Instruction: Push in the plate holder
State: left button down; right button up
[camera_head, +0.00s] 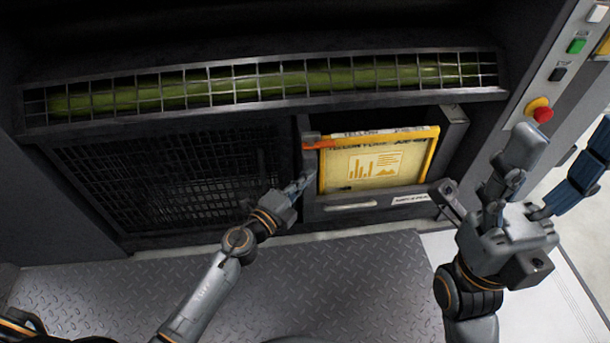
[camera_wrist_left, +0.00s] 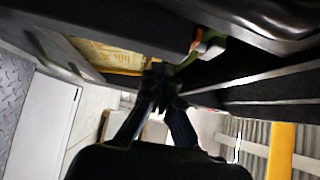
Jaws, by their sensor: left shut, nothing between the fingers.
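The plate holder (camera_head: 451,150) is a dark frame in the machine's front, around a yellow plate (camera_head: 376,168) with a chart and a mountain picture on it. An orange-red part (camera_head: 319,143) sits at the plate's upper left corner. The yellow plate also shows at the upper left of the left wrist view (camera_wrist_left: 108,55). My left gripper (camera_head: 302,183) is shut and empty, at the left edge of the holder. Its fingertips show in the left wrist view (camera_wrist_left: 158,78); whether they touch the holder cannot be told. My right gripper (camera_head: 545,165) has spread fingers, right of the holder, and looks empty.
A long green roller (camera_head: 270,84) lies behind a metal grille above the holder. A black mesh panel (camera_head: 165,183) is at left. A control strip at right carries a red button (camera_head: 542,114) and a green button (camera_head: 577,46). Diamond-plate floor (camera_head: 340,280) lies below.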

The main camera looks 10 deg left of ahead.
aim_at(303, 162)
pick_arm(q)
jog(key=shift+w+a, duration=0.15)
jog(key=shift+w, duration=0.25)
jog(key=w, duration=0.2)
jog(key=w+a, duration=0.1)
jog(key=w, duration=0.1)
jog(key=shift+a, duration=0.15)
jog(key=shift+w, duration=0.2)
jog(key=shift+s, duration=0.1)
